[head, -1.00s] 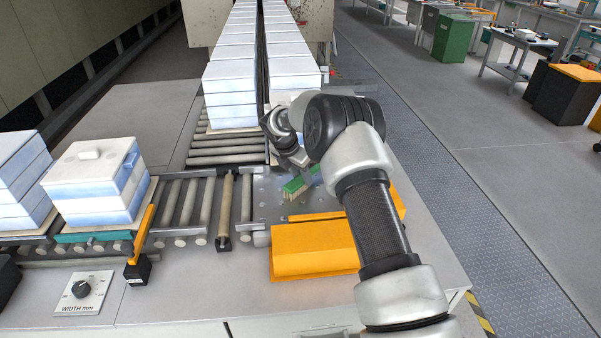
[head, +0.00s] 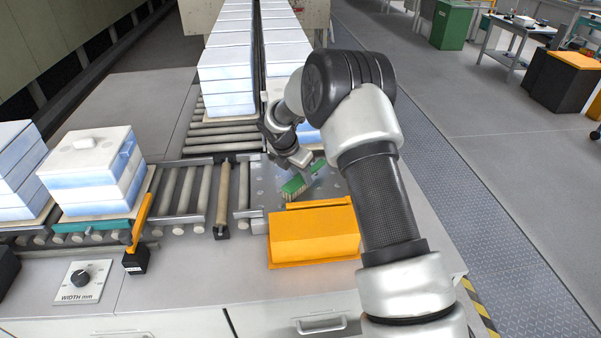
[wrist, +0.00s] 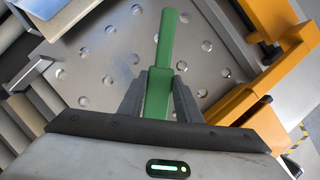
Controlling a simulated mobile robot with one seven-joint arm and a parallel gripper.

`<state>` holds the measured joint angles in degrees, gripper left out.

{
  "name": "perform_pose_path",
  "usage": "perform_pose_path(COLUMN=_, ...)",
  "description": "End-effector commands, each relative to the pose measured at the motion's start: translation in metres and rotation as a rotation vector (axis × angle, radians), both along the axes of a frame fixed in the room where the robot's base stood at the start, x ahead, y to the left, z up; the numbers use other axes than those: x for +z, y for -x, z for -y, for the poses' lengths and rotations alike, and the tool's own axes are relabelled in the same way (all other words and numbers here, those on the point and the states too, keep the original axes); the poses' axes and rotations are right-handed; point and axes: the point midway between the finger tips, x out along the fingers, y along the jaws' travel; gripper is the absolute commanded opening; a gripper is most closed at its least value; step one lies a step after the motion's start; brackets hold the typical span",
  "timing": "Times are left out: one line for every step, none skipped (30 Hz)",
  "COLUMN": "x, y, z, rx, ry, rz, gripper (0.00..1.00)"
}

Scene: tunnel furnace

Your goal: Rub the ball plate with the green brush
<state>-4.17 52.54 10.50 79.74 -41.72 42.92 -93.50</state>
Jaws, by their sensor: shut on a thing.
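The ball plate (wrist: 110,50) is a grey metal plate with several round ball transfers; in the head view its bare part (head: 262,180) shows at the corner of the roller lines. The green brush (head: 297,186) has pale bristles pointing down and sits low over the plate; I cannot tell if the bristles touch it. My gripper (head: 300,165) is shut on the brush. In the wrist view the green handle (wrist: 166,45) stands between the two dark fingers of my gripper (wrist: 160,95). The bristles are hidden there.
An orange cover (head: 312,236) lies just in front of the plate. Stacked white-blue boxes (head: 226,75) stand behind on rollers, and another stack (head: 88,180) stands at left. A width knob (head: 82,276) and an orange lever (head: 141,222) are at front left.

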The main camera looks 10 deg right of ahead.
Motion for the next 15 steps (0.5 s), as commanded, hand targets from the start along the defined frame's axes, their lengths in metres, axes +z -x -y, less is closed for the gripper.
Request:
perform_pose_path(x=-0.001, y=0.005, z=0.000, rx=0.000, ry=0.000, rz=-0.004, gripper=0.00)
perform_pose_path(x=-0.001, y=0.008, z=0.000, rx=0.000, ry=0.002, rz=-0.005, gripper=0.00)
perform_pose_path(x=-0.001, y=0.011, z=0.000, rx=0.000, ry=0.002, rz=-0.005, gripper=0.00)
perform_pose_path(x=-0.001, y=0.014, z=0.000, rx=0.000, ry=0.002, rz=-0.005, gripper=0.00)
perform_pose_path(x=-0.001, y=0.017, z=0.000, rx=-0.001, ry=0.001, rz=-0.004, gripper=0.00)
perform_pose_path(x=-0.001, y=0.020, z=0.000, rx=0.000, ry=0.001, rz=-0.004, gripper=0.00)
perform_pose_path(x=0.000, y=0.023, z=0.000, rx=0.000, ry=0.001, rz=-0.003, gripper=0.00)
perform_pose_path(x=0.000, y=0.025, z=0.000, rx=0.000, ry=0.001, rz=-0.003, gripper=0.00)
perform_pose_path(x=0.000, y=0.028, z=0.001, rx=0.000, ry=0.001, rz=-0.003, gripper=0.00)
perform_pose_path(x=0.000, y=0.030, z=0.001, rx=0.000, ry=0.001, rz=-0.003, gripper=0.00)
perform_pose_path(x=0.000, y=0.031, z=0.001, rx=0.000, ry=0.001, rz=-0.003, gripper=0.00)
perform_pose_path(x=0.001, y=0.032, z=0.001, rx=-0.001, ry=0.001, rz=-0.002, gripper=0.00)
perform_pose_path(x=0.001, y=0.033, z=0.000, rx=0.000, ry=0.001, rz=-0.001, gripper=0.00)
perform_pose_path(x=0.001, y=0.033, z=0.000, rx=0.000, ry=0.001, rz=-0.001, gripper=0.00)
perform_pose_path(x=0.001, y=0.033, z=0.000, rx=0.000, ry=0.001, rz=-0.001, gripper=0.00)
